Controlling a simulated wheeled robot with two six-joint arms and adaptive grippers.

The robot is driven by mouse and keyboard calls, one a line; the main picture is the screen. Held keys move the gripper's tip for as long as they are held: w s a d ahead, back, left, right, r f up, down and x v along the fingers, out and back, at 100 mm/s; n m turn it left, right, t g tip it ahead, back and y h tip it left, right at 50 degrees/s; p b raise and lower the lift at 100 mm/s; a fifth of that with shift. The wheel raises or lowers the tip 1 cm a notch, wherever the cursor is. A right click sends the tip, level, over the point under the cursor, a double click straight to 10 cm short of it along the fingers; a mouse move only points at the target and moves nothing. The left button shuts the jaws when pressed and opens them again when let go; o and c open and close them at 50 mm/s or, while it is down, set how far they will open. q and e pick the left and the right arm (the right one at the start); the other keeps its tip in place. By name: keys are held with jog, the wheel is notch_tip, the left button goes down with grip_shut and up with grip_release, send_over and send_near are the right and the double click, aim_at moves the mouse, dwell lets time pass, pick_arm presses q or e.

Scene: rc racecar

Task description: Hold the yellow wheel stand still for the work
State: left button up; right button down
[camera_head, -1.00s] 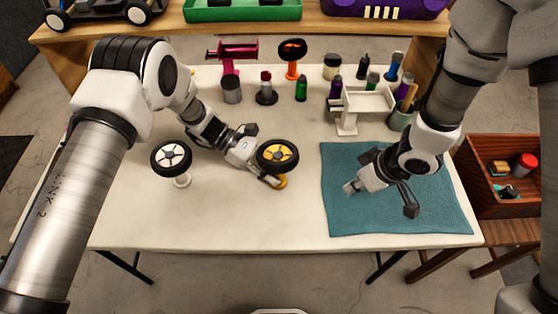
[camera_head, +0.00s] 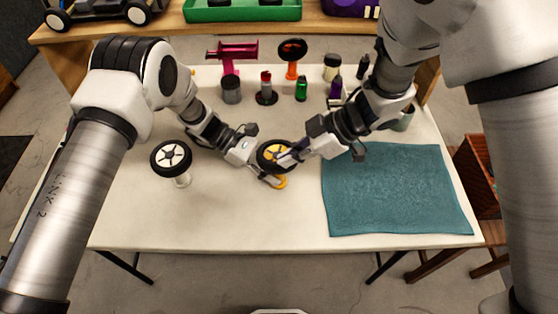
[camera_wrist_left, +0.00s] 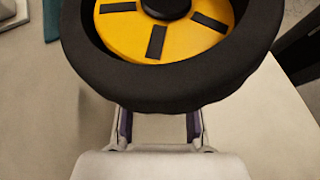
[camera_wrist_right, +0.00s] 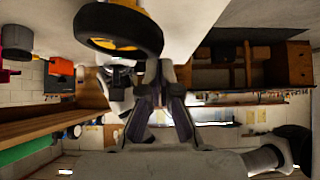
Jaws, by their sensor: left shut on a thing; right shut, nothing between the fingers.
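The yellow-hubbed wheel (camera_head: 268,154) with its black tyre sits tilted on the yellow wheel stand, whose yellow foot (camera_head: 281,183) shows below it on the table. My left gripper (camera_head: 268,180) is shut on the stand under the wheel. In the left wrist view the wheel (camera_wrist_left: 160,42) fills the top and hides the fingertips and the grip. My right gripper (camera_head: 284,160) is shut and empty at the wheel's right side, its tips overlapping the hub in the head view. The wheel also shows at the top of the right wrist view (camera_wrist_right: 115,28); contact cannot be told.
A white-hubbed wheel (camera_head: 171,155) on a white stand is left of my left gripper. A teal mat (camera_head: 395,190) lies empty at the right. Several bottles, a magenta stand (camera_head: 230,55) and an orange stand (camera_head: 292,55) stand at the back. The front middle table is clear.

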jog(key=shift+a+f, duration=0.2)
jog(key=shift+f, duration=0.9)
notch_tip(320, 180, up, 4)
jog(key=shift+r, duration=0.1)
pick_arm(q)
jog(key=o, duration=1.2)
jog(key=shift+c, duration=0.2)
pick_arm(e)
jog(key=v, duration=1.1)
jog(key=shift+d+r, duration=0.2)
jog(key=shift+d, duration=0.2)
